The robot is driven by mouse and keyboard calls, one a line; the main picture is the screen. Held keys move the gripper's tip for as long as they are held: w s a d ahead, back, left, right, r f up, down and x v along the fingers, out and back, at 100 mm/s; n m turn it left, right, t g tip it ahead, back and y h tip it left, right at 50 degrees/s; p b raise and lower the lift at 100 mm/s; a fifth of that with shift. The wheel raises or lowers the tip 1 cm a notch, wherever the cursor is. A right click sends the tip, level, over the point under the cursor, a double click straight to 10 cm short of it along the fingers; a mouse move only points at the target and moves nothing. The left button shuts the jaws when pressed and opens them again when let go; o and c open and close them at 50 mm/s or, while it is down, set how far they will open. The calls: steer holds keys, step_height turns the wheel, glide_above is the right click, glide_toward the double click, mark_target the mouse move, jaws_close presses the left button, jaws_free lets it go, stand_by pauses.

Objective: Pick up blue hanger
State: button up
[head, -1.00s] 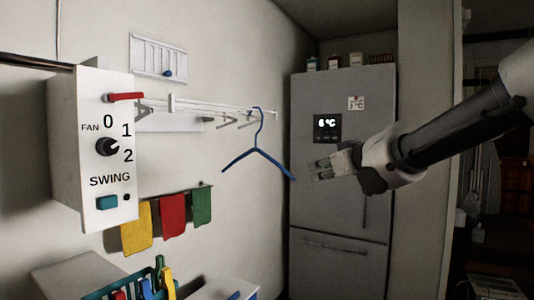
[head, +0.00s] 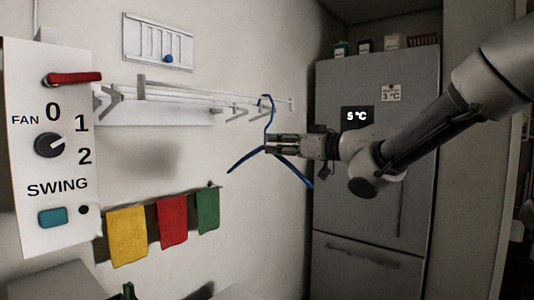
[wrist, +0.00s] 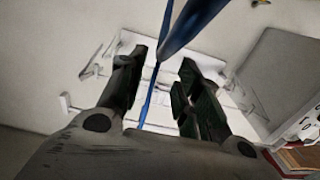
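The blue hanger (head: 296,171) hangs by its hook from the white wall rack. My gripper (head: 272,144) points left at the hanger's neck, just where its two arms meet, and covers part of it. In the wrist view the two dark fingers of my gripper (wrist: 158,68) are apart. The blue hanger (wrist: 181,29) runs between and above them, with visible gaps to the fingers. I cannot tell whether any finger touches it.
The white wall rack (head: 190,92) runs along the wall just behind the hanger. A control panel (head: 48,150) stands at left. Yellow (head: 127,235), red (head: 172,220) and green (head: 207,211) cloths hang below. A grey fridge (head: 365,200) stands behind my arm.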

mark_target(266, 144)
steer(key=x, duration=0.5)
steer(key=shift+w+f, duration=0.15)
jaws_close()
